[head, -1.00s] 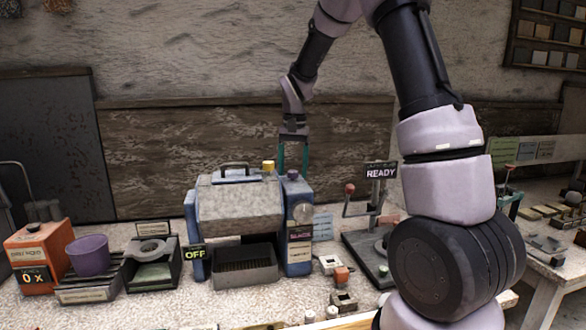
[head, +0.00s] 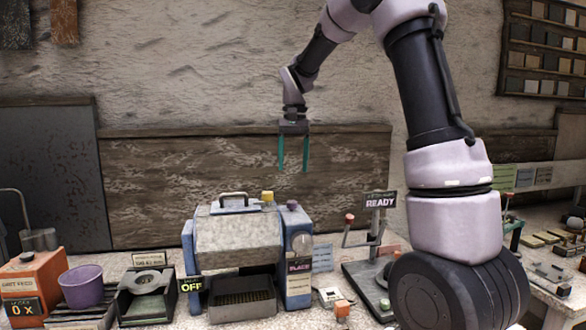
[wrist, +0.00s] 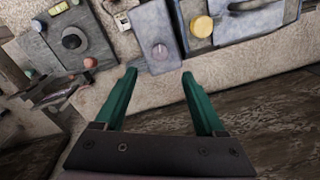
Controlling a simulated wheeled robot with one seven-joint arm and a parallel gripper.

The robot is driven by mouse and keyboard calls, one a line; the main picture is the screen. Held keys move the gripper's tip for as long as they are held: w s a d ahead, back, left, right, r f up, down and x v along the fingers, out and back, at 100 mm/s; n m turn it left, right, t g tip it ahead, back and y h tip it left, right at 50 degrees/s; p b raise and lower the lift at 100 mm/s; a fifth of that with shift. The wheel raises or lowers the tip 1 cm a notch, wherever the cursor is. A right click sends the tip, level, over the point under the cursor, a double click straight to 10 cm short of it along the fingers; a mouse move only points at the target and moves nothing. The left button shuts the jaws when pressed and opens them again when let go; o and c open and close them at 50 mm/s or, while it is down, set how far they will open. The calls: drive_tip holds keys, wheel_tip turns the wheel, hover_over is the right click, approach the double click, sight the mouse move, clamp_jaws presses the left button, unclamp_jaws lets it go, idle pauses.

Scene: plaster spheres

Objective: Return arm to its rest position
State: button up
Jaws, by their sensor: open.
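My gripper (head: 293,154) hangs in the air in the head view, its two teal fingers pointing down, in front of the brown wall board and above the grey-and-blue machine (head: 238,238). It is open and nothing is between the fingers. In the wrist view my gripper (wrist: 158,98) also shows spread and empty, with pale bench surface and dark boards behind it. The machine's yellow knob (head: 267,196) is below the fingers and to their left, well apart from them.
An "OFF" sign (head: 192,285) and a dark tray (head: 241,299) are at the machine's front. A stand with a "READY" sign (head: 381,200) is to the right. A purple cup (head: 82,286) and an orange box (head: 34,287) are at left. Space around the gripper is clear.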

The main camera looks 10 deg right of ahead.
drive_tip(key=s+d+r+t+y, duration=0.1)
drive_tip(key=s+d+r+t, duration=0.15)
drive_tip(key=s, duration=0.35)
drive_tip(key=s+d+r+t, duration=0.1)
drive_tip(key=s+r, duration=0.3)
drive_tip(key=s, duration=0.2)
drive_tip(key=s+d+f+t, duration=0.1)
drive_tip(key=s+d+t, duration=0.1)
drive_tip(key=s, duration=1.2)
drive_tip(key=shift+t+y, duration=0.3)
drive_tip(key=shift+t, duration=0.45)
idle(1.2)
